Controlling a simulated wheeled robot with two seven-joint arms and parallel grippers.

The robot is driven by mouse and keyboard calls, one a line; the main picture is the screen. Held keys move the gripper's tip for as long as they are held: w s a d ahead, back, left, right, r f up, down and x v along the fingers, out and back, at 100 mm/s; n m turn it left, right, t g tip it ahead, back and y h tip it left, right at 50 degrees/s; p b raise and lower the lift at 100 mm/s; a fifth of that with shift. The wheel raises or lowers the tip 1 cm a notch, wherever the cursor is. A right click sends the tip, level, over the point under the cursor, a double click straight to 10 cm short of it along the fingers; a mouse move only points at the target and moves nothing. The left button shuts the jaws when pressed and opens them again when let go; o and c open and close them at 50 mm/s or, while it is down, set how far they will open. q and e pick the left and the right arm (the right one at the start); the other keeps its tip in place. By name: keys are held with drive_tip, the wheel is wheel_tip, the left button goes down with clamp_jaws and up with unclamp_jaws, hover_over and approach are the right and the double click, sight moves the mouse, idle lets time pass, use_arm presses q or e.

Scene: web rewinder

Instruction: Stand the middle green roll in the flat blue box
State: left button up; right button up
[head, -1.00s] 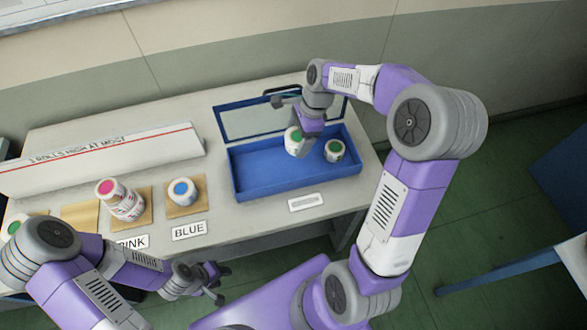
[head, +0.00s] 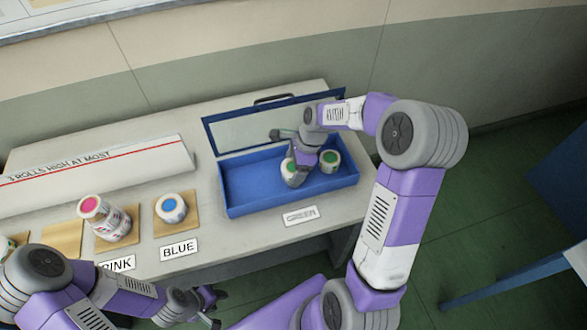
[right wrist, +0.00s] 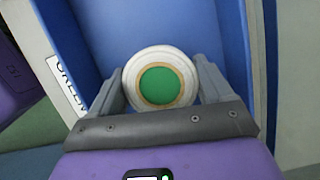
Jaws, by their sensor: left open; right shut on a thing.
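The flat blue box (head: 264,206) stands open on the table, its lid tilted up at the back. My right gripper (head: 297,166) is inside the box area, shut on a white roll with a green end (head: 289,171). In the right wrist view this roll (right wrist: 160,82) sits upright between the two fingers, green end toward the camera. Whether its base touches the box floor I cannot tell. A second green-ended roll (head: 330,160) stands in the box just right of it. My left gripper (head: 211,308) is open and empty in front of the table.
A pink-ended stack (head: 106,220) and a blue-ended roll (head: 171,208) stand on wooden squares at the left, behind PINK and BLUE labels. A GREEN label (head: 300,215) lies before the box. A long white bar (head: 95,164) marks a height limit. The box's left half is empty.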

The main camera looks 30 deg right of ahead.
drive_tip(key=o, duration=1.1)
drive_tip(key=p+v, duration=0.4)
drive_tip(key=v, duration=0.8)
drive_tip(key=shift+r, duration=0.15)
drive_tip(key=shift+s, duration=0.1)
